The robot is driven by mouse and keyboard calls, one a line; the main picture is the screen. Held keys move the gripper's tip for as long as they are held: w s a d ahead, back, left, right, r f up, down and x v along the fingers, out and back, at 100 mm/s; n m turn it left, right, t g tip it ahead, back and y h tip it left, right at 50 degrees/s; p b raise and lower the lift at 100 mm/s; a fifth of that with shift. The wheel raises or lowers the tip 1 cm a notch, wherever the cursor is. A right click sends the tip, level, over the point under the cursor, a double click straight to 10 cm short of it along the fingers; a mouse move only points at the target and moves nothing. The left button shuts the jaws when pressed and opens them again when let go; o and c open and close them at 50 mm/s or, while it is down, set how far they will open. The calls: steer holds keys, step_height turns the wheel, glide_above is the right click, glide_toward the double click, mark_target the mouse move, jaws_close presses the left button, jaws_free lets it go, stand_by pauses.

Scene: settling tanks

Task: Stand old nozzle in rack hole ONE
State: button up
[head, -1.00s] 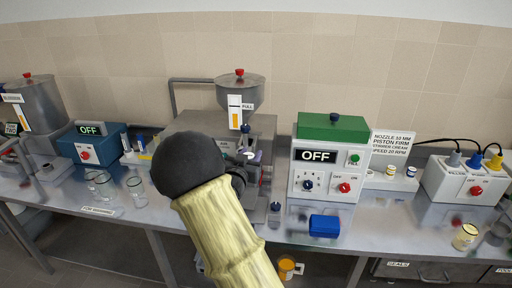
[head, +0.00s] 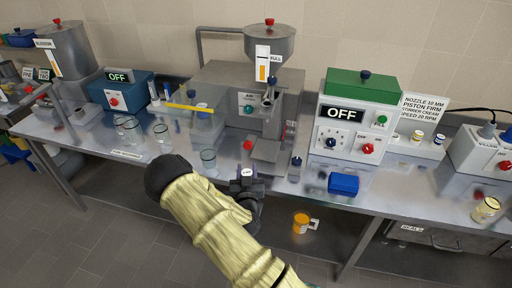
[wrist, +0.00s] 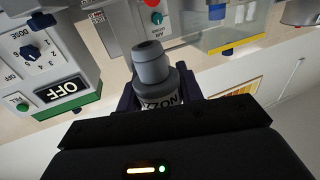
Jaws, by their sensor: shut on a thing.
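The old nozzle (wrist: 152,65) is a grey stepped cylinder with an open round end, and part of a lettered white label shows at its base. My gripper (wrist: 160,95) is shut on it. In the head view my gripper (head: 246,186) is at the front edge of the steel bench, below the filling machine (head: 248,90); the nozzle is small and partly hidden there. No hole marked ONE can be read. A white block (head: 409,147) with small blue and yellow pieces stands right of the control box; I cannot tell whether it is the rack.
The control box (head: 350,130) reads OFF, with a blue block (head: 344,184) before it. Glass jars (head: 162,135) stand left of my gripper, one close by (head: 209,162). A clear guard (head: 195,122) with a yellow edge stands behind. An orange cup (head: 301,222) is below the bench.

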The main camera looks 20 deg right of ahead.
steer(key=s+a+f+n+y, duration=0.3)
steer(key=s+a+f+y, duration=0.1)
steer(key=f, duration=0.5)
steer(key=shift+s+a+t+y, duration=0.15)
steer(key=shift+s+t+y, duration=0.15)
steer(key=shift+s+y, duration=0.6)
steer(key=shift+s, duration=0.15)
